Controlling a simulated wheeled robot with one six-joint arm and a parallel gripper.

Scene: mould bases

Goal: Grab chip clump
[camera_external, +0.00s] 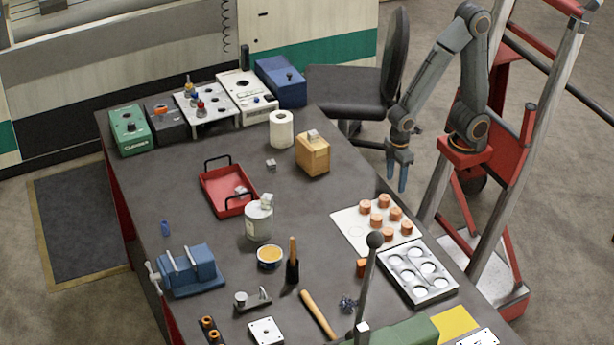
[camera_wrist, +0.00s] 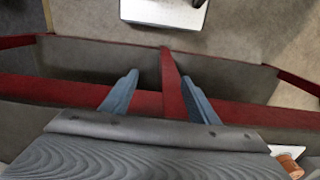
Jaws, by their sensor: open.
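A small, dark, tangled clump (camera_external: 348,304), which looks like the chip clump, lies on the grey bench between the wooden hammer handle and the upright lever. It is not in the wrist view. My gripper (camera_external: 397,178) hangs in the air near the bench's right edge, far from the clump and above it in the picture. Its blue fingers point down. In the wrist view my gripper (camera_wrist: 160,80) has its fingers spread apart with nothing between them.
Copper-coloured cylinders (camera_external: 383,201) stand on a white sheet beside a metal tray with round pockets (camera_external: 418,271). A tall lever with a ball knob (camera_external: 375,241) rises near the clump. A hammer (camera_external: 318,314) lies left of it. A chair (camera_external: 345,90) stands behind the bench.

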